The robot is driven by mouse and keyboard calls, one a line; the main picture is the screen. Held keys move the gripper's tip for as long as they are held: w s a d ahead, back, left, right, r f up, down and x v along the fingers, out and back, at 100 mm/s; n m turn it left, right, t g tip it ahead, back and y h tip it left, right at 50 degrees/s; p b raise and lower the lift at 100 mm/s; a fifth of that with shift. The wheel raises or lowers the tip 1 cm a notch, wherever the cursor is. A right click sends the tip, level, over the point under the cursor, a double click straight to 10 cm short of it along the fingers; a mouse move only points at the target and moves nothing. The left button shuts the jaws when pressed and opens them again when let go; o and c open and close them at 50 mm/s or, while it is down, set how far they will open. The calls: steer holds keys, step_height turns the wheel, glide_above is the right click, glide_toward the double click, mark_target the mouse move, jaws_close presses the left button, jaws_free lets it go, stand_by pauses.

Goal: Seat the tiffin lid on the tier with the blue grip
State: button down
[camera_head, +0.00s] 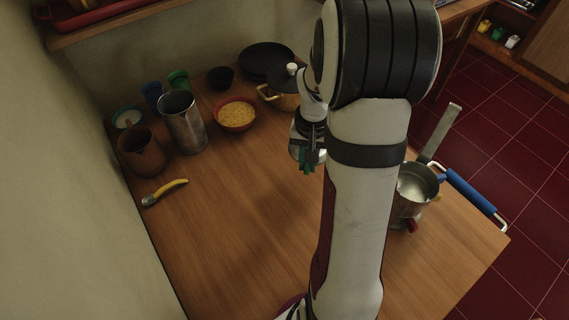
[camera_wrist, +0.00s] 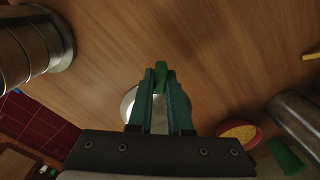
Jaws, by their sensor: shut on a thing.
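My gripper also shows in the wrist view (camera_wrist: 160,90). Metal tiffin tiers (camera_head: 405,208) stand right of my arm, apart from the lid. The upper tier is open, and a red grip (camera_head: 412,226) shows low on its side. A blue grip (camera_head: 470,190) on a metal bar shows right of them; I cannot tell how it joins. Ridged metal tiers show in the wrist view (camera_wrist: 35,45).
A steel cup (camera_head: 183,125), brown pot (camera_head: 142,155), red bowl of yellow food (camera_head: 236,115) and lidded pot (camera_head: 284,101) stand at the back left. A yellow-handled tool (camera_head: 167,191) lies near the wall. The table's middle left (camera_head: 230,220) is clear. My arm hides the centre.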

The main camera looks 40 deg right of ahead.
steer(key=s+d+r+m, duration=0.5)
steer(key=s+d+m, duration=0.1)
steer(key=s+m, duration=0.15)
steer(key=s+d+r+m, duration=0.4)
steer(key=s+d+m, duration=0.1)
steer(key=s+m, duration=0.25)
step_height(320, 180, down, 6)
steer(key=n, duration=0.1)
steer(key=shift+f, duration=0.1)
steer(key=c, duration=0.8)
jaws_free()
steer(key=shift+o, duration=0.2)
